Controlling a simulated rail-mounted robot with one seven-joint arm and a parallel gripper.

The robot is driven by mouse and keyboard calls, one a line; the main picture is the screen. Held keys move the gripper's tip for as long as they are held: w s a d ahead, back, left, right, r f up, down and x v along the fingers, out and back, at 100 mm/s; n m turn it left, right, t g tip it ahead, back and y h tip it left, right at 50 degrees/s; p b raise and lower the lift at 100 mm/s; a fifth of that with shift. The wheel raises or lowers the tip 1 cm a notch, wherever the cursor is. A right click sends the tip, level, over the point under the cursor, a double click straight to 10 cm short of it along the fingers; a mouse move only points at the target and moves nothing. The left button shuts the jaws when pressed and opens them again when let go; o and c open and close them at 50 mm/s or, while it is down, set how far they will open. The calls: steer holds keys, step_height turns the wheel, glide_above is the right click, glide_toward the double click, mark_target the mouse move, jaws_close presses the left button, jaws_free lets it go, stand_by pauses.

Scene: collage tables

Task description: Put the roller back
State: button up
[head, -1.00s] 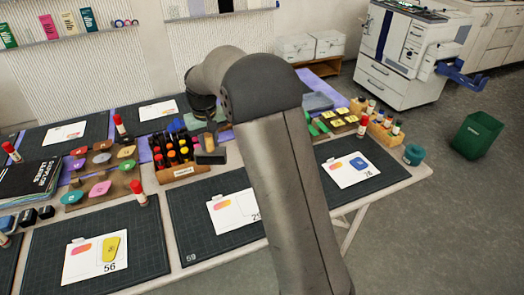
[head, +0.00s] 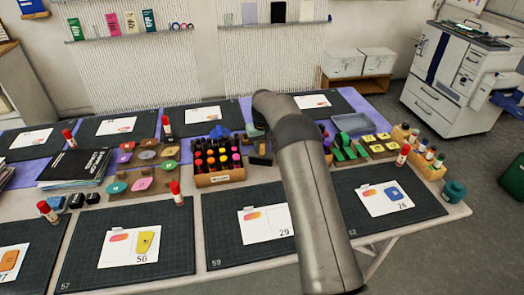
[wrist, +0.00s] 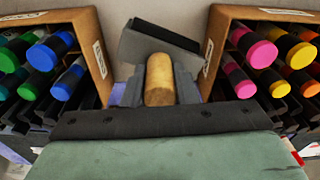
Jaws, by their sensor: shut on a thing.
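The roller, with a pale wooden handle (wrist: 159,82) and a dark, blocky head (wrist: 160,42), is held in my gripper (wrist: 159,90). Its fingers close on both sides of the handle, and the head sticks out beyond them. In the head view the dark roller head (head: 261,160) shows just right of a wooden marker box (head: 218,179). My arm hides most of my gripper there. In the wrist view the roller is between two wooden marker boxes, one at left (wrist: 92,32) and one at right (wrist: 217,35). I cannot tell whether it touches the table.
Stamp blocks with coloured pads (head: 145,155) stand left of the marker box. Green and yellow pads (head: 375,140) and a rack of small bottles (head: 430,168) are at right. Several glue sticks stand upright on the table. Dark cutting mats (head: 130,272) with cards line the front.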

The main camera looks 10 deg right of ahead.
mark_target(262, 156)
steer(key=shift+w+d+f, duration=0.1)
steer(key=shift+w+f, duration=0.05)
steer(key=shift+f, duration=0.05)
step_height(262, 156, down, 3)
steer(key=shift+w+f+p, duration=0.1)
steer(key=shift+f+p, duration=0.05)
steer(key=shift+p, duration=0.25)
steer(key=shift+f+b, duration=0.7)
jaws_close()
steer(key=o, duration=1)
jaws_free()
steer(key=shift+s+f, duration=0.15)
steer(key=shift+s, duration=0.1)
